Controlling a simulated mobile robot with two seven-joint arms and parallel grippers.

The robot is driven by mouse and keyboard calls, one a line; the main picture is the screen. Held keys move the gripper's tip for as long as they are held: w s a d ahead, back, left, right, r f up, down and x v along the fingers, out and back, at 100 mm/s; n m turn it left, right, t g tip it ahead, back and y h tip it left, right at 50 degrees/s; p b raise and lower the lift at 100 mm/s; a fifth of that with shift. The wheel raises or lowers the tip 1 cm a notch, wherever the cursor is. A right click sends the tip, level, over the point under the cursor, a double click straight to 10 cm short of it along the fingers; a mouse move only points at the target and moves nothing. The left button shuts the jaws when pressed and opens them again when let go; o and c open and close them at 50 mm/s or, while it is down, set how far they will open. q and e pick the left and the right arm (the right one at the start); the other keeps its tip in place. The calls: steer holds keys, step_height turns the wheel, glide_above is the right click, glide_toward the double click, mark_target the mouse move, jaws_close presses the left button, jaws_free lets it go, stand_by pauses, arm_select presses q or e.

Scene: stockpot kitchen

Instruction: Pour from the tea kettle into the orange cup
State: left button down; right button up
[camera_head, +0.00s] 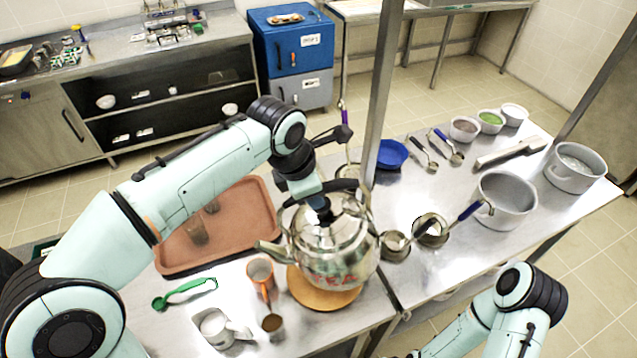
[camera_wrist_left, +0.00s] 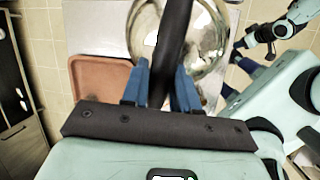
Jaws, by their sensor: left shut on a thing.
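The silver tea kettle (camera_head: 335,245) stands over a round wooden board (camera_head: 323,292) on the metal table, its spout pointing left. I cannot tell whether it touches the board. My left gripper (camera_head: 322,205) is above the kettle, shut on its black handle. In the left wrist view, the blue fingers (camera_wrist_left: 162,85) sit on both sides of the dark handle, with the kettle's shiny body (camera_wrist_left: 205,45) beyond. The orange cup (camera_head: 260,274) stands upright on the table, left of the board and below the spout tip.
A brown tray (camera_head: 172,258) with glasses lies behind the cup. A metal post (camera_head: 380,100) rises behind the kettle. Pots and ladles stand at right.

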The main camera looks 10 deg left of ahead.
mark_target(285, 202)
arm_select(q)
steer(key=shift+s+a+f+h, duration=0.25)
steer(key=shift+a+f+h, duration=0.25)
steer(key=shift+a+f, duration=0.25)
steer(key=shift+s+a+f+t+h+b, duration=0.15)
steer(key=shift+s+a+t+h, duration=0.15)
steer(key=shift+a, duration=0.2)
steer(key=shift+s+a+f+t+h+b, duration=0.15)
steer(key=shift+a+f+t+h, duration=0.15)
steer(key=shift+a, duration=0.25)
steer(key=shift+s+a+f+t+h, duration=0.1)
steer(key=shift+s+a+t+h, duration=0.15)
steer(key=shift+a+h, duration=0.2)
steer(key=shift+r, duration=0.15)
steer(key=shift+w, duration=0.1)
steer(key=shift+a+f, duration=0.2)
steer(key=shift+f, duration=0.15)
steer(key=shift+s+a+r+n+t+h, duration=0.2)
steer(key=shift+s+a+r+h, duration=0.15)
steer(key=shift+a, duration=0.25)
steer(key=shift+s+a+r+n+t+h, duration=0.15)
steer(key=shift+s+a+h, duration=0.1)
steer(key=shift+a+h, duration=0.25)
stand_by(4.0)
